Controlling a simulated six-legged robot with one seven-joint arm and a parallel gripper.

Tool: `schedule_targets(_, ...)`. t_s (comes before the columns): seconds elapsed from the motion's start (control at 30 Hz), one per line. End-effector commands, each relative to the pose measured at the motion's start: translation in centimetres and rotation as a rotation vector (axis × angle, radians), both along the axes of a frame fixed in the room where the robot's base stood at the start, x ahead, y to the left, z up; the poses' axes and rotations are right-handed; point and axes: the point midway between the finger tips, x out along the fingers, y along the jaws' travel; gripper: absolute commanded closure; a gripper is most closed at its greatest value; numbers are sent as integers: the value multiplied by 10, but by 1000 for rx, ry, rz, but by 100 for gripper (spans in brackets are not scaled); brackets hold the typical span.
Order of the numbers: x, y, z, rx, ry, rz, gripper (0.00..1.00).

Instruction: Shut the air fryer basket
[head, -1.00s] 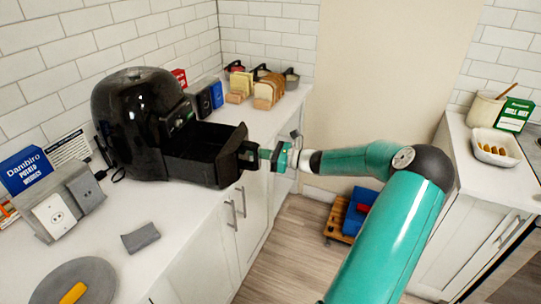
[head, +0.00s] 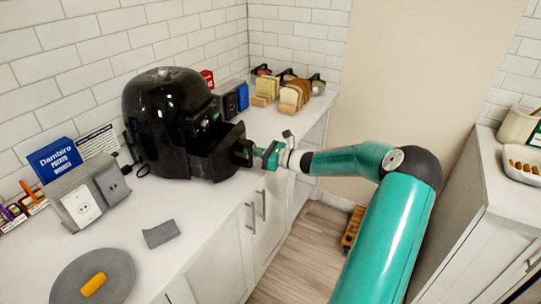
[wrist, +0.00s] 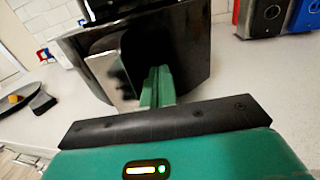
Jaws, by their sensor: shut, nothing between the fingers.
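The black air fryer (head: 165,115) stands on the left counter. Its basket (head: 215,160) sticks out partway toward the right, with a gap showing at its top. My gripper (head: 246,153) is at the basket's front, at its handle area, with the arm reaching in from the right. In the wrist view the teal fingers (wrist: 157,86) are together and point at the dark, glossy basket front (wrist: 185,50). The fingers hide part of that front, and I cannot tell exactly where they touch it. Nothing is held between them.
Bread slices (head: 293,95) and small boxes stand behind the fryer. Open floor lies to the right, before another counter.

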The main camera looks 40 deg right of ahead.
Motion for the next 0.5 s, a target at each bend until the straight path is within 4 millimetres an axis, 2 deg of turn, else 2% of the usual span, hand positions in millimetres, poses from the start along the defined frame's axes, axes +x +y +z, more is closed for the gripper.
schedule_targets(0.03,15,10,0,0,-1,7,100)
schedule_targets(0.2,54,31,0,0,-1,5,100)
schedule_targets(0.33,76,43,0,0,-1,3,100)
schedule_targets(0.5,93,51,0,0,-1,1,100)
